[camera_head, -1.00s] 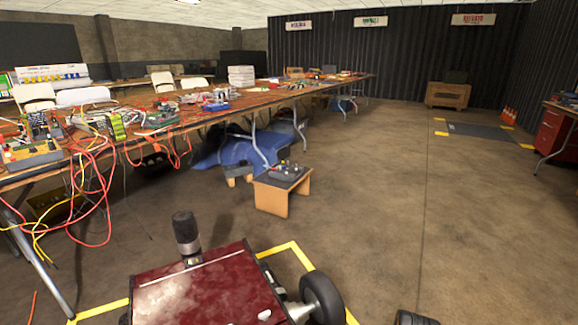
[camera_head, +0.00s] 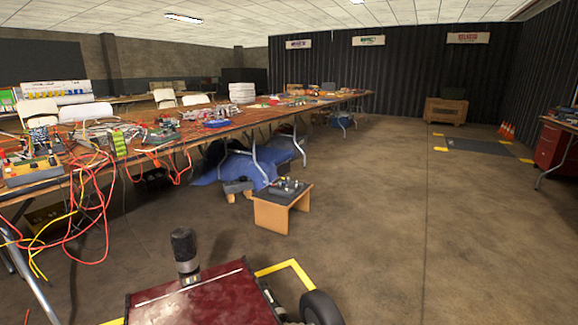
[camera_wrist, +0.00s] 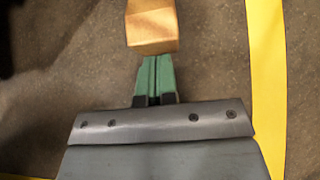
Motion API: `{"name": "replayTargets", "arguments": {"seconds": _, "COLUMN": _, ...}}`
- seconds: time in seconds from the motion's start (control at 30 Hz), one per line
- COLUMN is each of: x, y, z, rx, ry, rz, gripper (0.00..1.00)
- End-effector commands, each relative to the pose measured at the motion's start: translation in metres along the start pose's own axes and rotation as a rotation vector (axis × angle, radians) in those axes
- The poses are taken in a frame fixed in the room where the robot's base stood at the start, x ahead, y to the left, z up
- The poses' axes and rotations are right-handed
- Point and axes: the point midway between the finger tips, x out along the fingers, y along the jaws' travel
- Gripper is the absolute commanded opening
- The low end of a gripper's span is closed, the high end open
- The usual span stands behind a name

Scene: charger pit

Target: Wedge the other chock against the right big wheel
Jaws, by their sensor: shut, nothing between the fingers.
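A wooden block (camera_wrist: 152,28), likely the chock, lies on the floor at the top of the wrist view. Its far end is cut off by the frame. My gripper (camera_wrist: 154,62) has its green fingers shut together and empty, with the tips just short of the block's near end. In the head view a dark red machine (camera_head: 210,300) fills the bottom. Its big black wheel (camera_head: 320,309) shows at its right side, partly cut off. I cannot see the gripper or the block in the head view, and no wheel shows in the wrist view.
A yellow floor line (camera_wrist: 267,80) runs along the right of the wrist view; yellow tape (camera_head: 285,267) also shows behind the red machine. A small wooden stand (camera_head: 283,207) stands beyond it. A long cluttered table (camera_head: 150,150) with hanging cables is at left.

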Motion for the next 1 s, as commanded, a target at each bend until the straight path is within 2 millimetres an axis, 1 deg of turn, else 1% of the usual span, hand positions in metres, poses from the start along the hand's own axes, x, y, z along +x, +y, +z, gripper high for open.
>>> {"name": "replayTargets", "arguments": {"seconds": 1.0, "x": 0.012, "y": 0.000, "z": 0.010, "rx": -0.001, "ry": 0.000, "rz": 0.001, "gripper": 0.00}}
